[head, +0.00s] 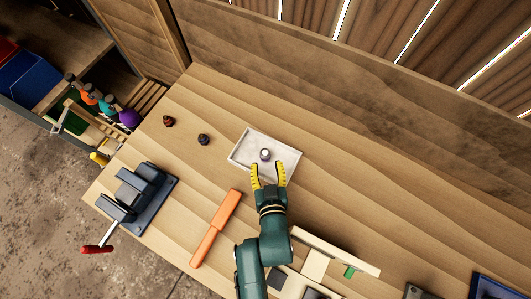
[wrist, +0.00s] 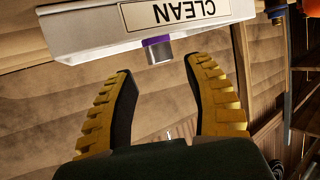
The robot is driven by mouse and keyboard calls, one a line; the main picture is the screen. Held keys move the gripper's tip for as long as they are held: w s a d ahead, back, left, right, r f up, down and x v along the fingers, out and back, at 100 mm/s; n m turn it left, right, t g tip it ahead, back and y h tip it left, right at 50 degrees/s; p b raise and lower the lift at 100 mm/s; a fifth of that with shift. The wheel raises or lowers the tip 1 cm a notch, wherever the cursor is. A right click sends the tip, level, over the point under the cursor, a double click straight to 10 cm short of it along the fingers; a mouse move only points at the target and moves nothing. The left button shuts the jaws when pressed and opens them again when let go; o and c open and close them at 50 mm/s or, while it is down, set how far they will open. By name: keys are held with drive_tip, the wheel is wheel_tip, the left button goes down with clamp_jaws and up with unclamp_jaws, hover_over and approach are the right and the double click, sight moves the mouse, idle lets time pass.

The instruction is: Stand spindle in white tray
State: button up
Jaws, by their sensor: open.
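The white tray (head: 238,157) lies on the workbench. In the wrist view its wall (wrist: 90,35) carries a "CLEAN" label and appears upside down. The spindle (head: 265,153), a short silver cylinder, stands upright inside the tray. In the wrist view its silver end and purple band (wrist: 158,50) show past the tray rim; the rest is hidden by the wall. My gripper (head: 268,167) has yellow fingers, is open and empty, and reaches over the tray's near edge. In the wrist view its fingertips (wrist: 160,66) are spread either side of the spindle's line, with no visible contact.
Two small knobs, red-brown (head: 168,121) and dark (head: 203,139), sit left of the tray. An orange bar (head: 215,228) lies left of my arm. A dark vise (head: 138,195) stands at the left edge. A wooden wall (head: 330,90) rises behind.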

drive_tip(key=shift+r+v, duration=0.25)
drive_tip(key=shift+v, duration=0.85)
drive_tip(key=w+d+r+m+t+h, duration=0.1)
drive_tip(key=w+d+r+t, duration=0.15)
drive_tip(key=r, duration=1.15)
drive_tip(key=w+d+r+t, duration=0.1)
drive_tip(key=w+r+t, duration=0.25)
drive_tip(key=r, duration=1.05)
drive_tip(key=s+d+r+t, duration=0.1)
drive_tip(key=s+r, duration=0.1)
drive_tip(key=r, duration=0.6)
drive_tip(key=s+d+r+t, duration=0.1)
drive_tip(key=s+r, duration=0.2)
drive_tip(key=r, duration=0.6)
drive_tip(key=shift+s+r+h, duration=0.2)
drive_tip(key=shift+r+h, duration=0.05)
drive_tip(key=shift+h, duration=0.05)
wheel_tip(320, 180, up, 24)
drive_tip(key=p, duration=2.4)
